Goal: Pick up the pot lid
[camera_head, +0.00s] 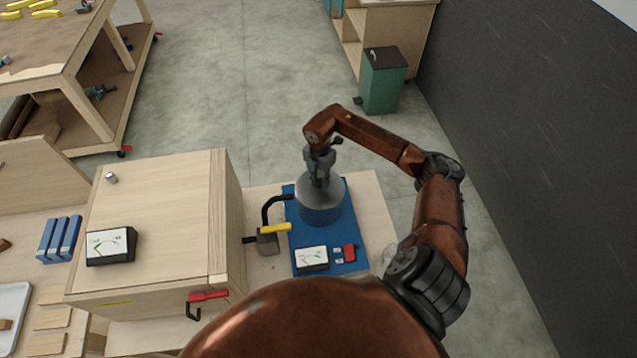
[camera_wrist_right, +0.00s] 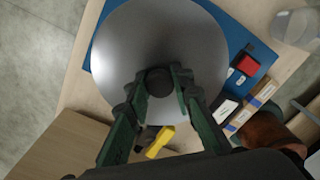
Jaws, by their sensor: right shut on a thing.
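The pot lid (camera_head: 307,192) is a grey metal disc over the blue-grey pot (camera_head: 320,215), which stands on a blue board (camera_head: 352,232). In the right wrist view the lid (camera_wrist_right: 115,50) fills the upper middle, with a dark knob (camera_wrist_right: 159,84) at its centre. My right gripper (camera_head: 320,180) points down from above and is shut on this knob; its green fingers (camera_wrist_right: 160,80) sit on either side of it. The lid looks level and close to the pot rim; I cannot tell whether they touch. My left gripper is not in view.
A meter (camera_head: 311,258) and a red switch (camera_head: 349,252) are on the board in front of the pot. A black pipe with a yellow-handled valve (camera_head: 275,229) is left of it. A large wooden box (camera_head: 160,220) stands further left. A green bin (camera_head: 383,85) is beyond.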

